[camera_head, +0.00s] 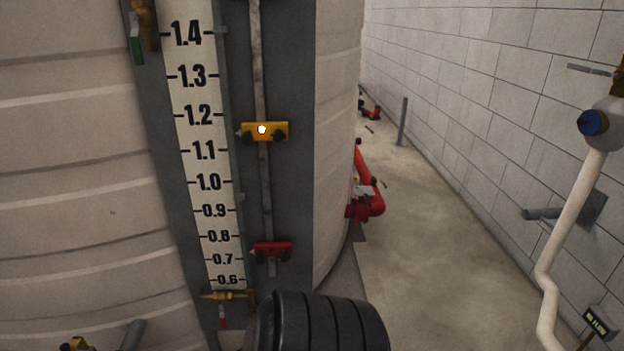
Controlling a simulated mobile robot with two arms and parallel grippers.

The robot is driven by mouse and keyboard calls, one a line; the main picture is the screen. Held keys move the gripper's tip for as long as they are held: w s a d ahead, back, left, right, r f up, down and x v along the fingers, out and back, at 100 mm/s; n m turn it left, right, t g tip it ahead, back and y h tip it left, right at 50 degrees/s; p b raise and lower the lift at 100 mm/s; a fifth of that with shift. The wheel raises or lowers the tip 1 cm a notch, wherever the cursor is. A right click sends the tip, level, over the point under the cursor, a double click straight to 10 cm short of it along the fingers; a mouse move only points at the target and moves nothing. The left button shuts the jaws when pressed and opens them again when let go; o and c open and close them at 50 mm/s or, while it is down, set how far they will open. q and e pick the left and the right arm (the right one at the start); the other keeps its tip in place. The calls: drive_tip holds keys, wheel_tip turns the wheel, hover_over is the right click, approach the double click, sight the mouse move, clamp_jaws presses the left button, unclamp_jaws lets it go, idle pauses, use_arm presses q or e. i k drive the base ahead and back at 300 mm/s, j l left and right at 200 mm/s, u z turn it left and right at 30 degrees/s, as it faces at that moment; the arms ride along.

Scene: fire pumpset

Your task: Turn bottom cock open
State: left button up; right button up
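The bottom cock (226,296) is a small brass valve at the foot of the white level scale (207,180) on the tank. A short lever (223,317) with a red part hangs down below the brass body. The upper cock (146,22) is brass with a green lever and sits at the top left of the scale. No fingers of my left or right gripper can be made out in the head view. Nothing is seen touching the bottom cock.
A yellow switch block (265,131) and a red one (271,252) sit on a vertical rod right of the scale. A black ribbed shape fills the bottom centre, close to the bottom cock. White pipe (567,225) stands at right. The floor (420,220) between is clear.

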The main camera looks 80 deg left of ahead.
sight(222, 318)
drive_tip(key=u, duration=1.95)
